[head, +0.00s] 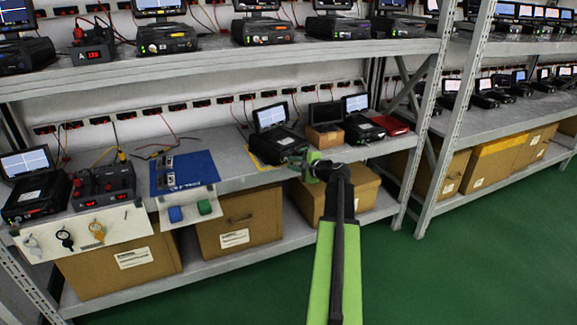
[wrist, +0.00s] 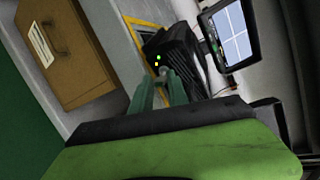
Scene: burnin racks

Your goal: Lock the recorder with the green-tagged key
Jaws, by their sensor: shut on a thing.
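The recorder (head: 279,147) is a black box with a raised, lit screen, standing on a yellow-edged mat on the middle shelf. My gripper (head: 306,165) is at the recorder's front right corner. In the wrist view my gripper (wrist: 163,76) is shut on a small grey thing, which looks like the key, right against the recorder's front. The fingers hide most of it, and I cannot make out its tag or whether it is in the lock.
A white panel (head: 85,236) at the left holds keys with pale, black and yellow tags. A blue mat (head: 184,172) lies beside a power supply (head: 104,186). A brown box (head: 325,135) and a red item (head: 390,124) are right of the recorder. Cardboard boxes (head: 240,222) fill the shelf below.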

